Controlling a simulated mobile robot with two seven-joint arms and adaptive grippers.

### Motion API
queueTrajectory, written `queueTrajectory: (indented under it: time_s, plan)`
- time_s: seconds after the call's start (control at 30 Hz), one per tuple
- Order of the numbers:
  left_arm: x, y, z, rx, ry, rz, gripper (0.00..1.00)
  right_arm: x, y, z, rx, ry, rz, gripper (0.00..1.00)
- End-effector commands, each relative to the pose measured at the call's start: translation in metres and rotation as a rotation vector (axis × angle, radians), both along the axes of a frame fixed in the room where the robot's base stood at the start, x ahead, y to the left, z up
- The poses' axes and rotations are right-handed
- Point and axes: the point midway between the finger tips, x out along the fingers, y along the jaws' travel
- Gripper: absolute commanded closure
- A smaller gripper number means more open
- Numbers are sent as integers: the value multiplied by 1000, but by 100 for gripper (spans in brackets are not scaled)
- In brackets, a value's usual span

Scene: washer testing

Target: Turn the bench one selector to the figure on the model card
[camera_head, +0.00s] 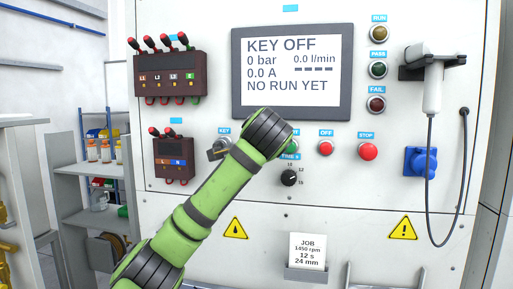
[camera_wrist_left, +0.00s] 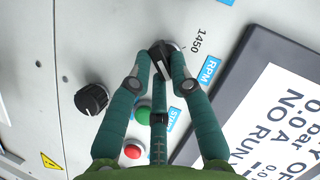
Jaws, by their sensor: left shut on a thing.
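In the left wrist view, a dark selector knob (camera_wrist_left: 158,56) sits beside the blue RPM label (camera_wrist_left: 209,70), with the figure 1450 printed above and right of it. My left gripper (camera_wrist_left: 160,72) is shut on this knob, a finger on each side. I cannot clearly tell which figure the knob points at. In the head view my green left arm hides the knob and the fingers. The model card (camera_head: 307,250) stands low on the panel and reads JOB, 1450 rpm, 12 s, 24 mm. My right gripper is not in view.
The TIME s knob (camera_head: 289,177) sits below the arm's end; it also shows in the wrist view (camera_wrist_left: 92,98). The green START button (camera_wrist_left: 142,113) and red OFF button (camera_head: 326,147) are close by. The screen (camera_head: 292,72) reads KEY OFF, NO RUN YET. The red STOP button (camera_head: 369,151) is farther right.

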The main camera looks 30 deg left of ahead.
Motion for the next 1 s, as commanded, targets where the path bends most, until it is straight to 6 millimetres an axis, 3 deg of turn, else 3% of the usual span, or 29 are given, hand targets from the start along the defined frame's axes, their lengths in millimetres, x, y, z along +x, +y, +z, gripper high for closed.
queueTrajectory:
  time_s: [0.13, 0.17, 0.2, 0.6, 1.0]
  plan:
    - [0, 0, 3, 4, -6, -3, 100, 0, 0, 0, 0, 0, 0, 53]
    - [0, 0, 3, 4, -6, -3, 71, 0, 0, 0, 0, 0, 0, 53]
    - [0, 0, 3, 3, -6, -2, 55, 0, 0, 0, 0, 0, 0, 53]
    - [-3, -2, 2, 1, -3, -2, 55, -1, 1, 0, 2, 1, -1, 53]
    - [-53, -33, 19, 2, -5, -4, 55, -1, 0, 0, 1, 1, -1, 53]
